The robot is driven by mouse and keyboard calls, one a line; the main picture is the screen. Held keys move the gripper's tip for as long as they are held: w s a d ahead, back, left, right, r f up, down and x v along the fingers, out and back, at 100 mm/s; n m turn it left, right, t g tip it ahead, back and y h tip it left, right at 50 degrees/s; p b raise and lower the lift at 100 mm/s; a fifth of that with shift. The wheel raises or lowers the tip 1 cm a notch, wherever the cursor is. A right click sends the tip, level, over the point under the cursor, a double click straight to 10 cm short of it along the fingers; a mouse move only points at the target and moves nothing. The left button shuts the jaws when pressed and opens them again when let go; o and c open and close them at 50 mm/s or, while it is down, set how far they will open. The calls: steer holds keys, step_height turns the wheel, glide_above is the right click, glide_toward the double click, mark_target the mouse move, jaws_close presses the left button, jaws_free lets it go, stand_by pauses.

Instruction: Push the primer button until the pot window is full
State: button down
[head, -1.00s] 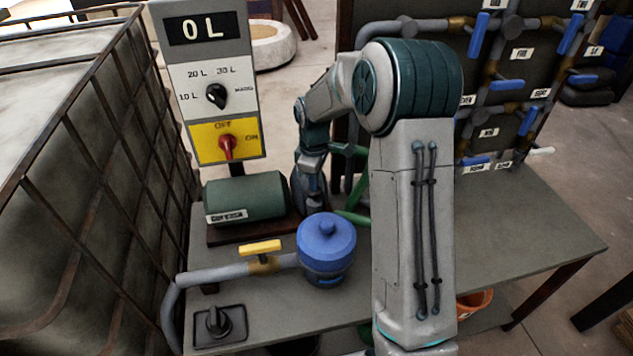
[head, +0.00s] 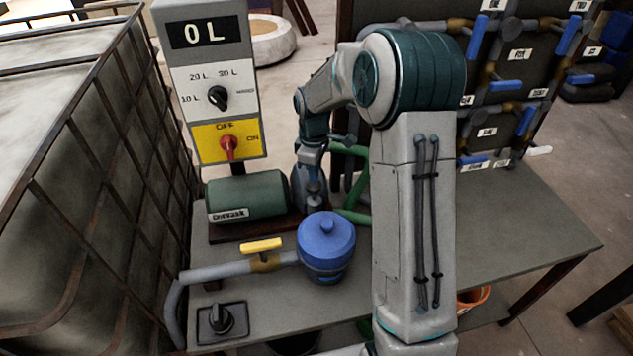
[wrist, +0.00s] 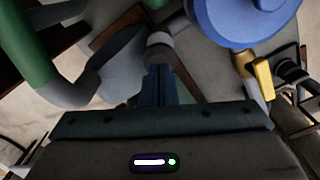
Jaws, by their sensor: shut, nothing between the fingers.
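The blue-lidded pot (head: 326,240) stands on the grey bench, left of my upper arm. A small window strip (head: 328,280) shows low on its front; its fill level is too small to read. In the wrist view the blue lid (wrist: 245,18) is at the upper right. My gripper (wrist: 158,72) is shut and empty, its fingers pointing at a round grey cap (wrist: 159,47) just beyond the tips. I cannot tell whether they touch, or whether this cap is the primer button. In the head view the cap (head: 314,187) shows behind the pot, near my wrist.
A control box (head: 205,75) reads 0 L, with a black dial and a red switch. A green motor (head: 247,197), a yellow-handled valve (head: 262,246) and a black knob on a plate (head: 222,318) are nearby. A caged tank (head: 75,190) borders the left; the bench's right side is clear.

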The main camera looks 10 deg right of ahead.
steer(key=shift+f, duration=0.15)
steer(key=shift+f+b, duration=1.2)
steer(key=shift+f, duration=0.5)
steer(key=shift+r+p, duration=1.35)
steer(key=shift+r, duration=0.55)
steer(key=shift+f, duration=0.15)
steer(key=shift+r+p, duration=0.35)
steer(key=shift+r, duration=0.05)
step_height(320, 180, up, 6)
steer(key=p, duration=0.4)
